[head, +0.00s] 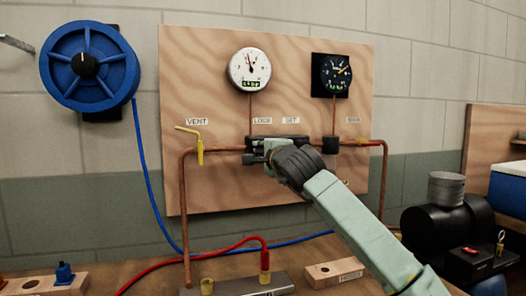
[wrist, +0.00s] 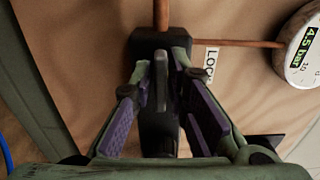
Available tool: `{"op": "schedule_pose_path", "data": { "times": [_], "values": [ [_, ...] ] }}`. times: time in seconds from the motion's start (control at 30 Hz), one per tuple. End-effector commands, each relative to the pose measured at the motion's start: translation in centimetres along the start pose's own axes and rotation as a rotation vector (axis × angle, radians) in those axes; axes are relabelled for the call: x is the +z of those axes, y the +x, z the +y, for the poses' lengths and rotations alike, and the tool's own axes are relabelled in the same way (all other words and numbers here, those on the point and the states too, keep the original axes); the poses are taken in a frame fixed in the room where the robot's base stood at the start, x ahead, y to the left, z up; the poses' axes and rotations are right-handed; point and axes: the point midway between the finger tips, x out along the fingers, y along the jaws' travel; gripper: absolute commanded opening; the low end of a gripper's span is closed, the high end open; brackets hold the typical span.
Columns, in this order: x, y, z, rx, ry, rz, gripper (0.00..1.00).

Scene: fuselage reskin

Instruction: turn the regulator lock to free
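The black regulator body (head: 292,140) sits on the wooden panel below the LOCK label (head: 262,120) and the SET label (head: 291,120). In the wrist view it is the dark block (wrist: 150,42) at the pipe, with a grey upright tab (wrist: 161,80), apparently the lock lever, in front. My gripper (head: 262,150) is at the regulator's left part, under the LOCK label. In the wrist view my gripper's fingertips (wrist: 161,66) stand on both sides of the tab, with narrow gaps showing. My gripper hides part of the regulator in the head view.
A white gauge (head: 249,70) and a black gauge (head: 331,75) are above. A yellow vent lever (head: 190,133) and copper pipe (head: 186,215) are left. A blue reel (head: 88,66) hangs on the wall. Hoses and a wooden block (head: 334,273) lie below. A black compressor (head: 445,230) stands right.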

Motion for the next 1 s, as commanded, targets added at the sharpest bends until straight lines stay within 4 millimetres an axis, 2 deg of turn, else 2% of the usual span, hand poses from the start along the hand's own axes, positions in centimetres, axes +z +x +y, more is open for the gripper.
{"op": "schedule_pose_path", "data": {
  "times": [0.2, 0.67, 1.0],
  "values": [
    [0.01, -0.01, -0.01, 0.000, 0.000, 0.000, 0.00],
    [0.02, -0.02, 0.08, -0.001, 0.018, 0.000, 0.00],
    [0.09, -0.03, 0.42, -0.004, 0.192, -0.001, 0.00]
  ]
}}
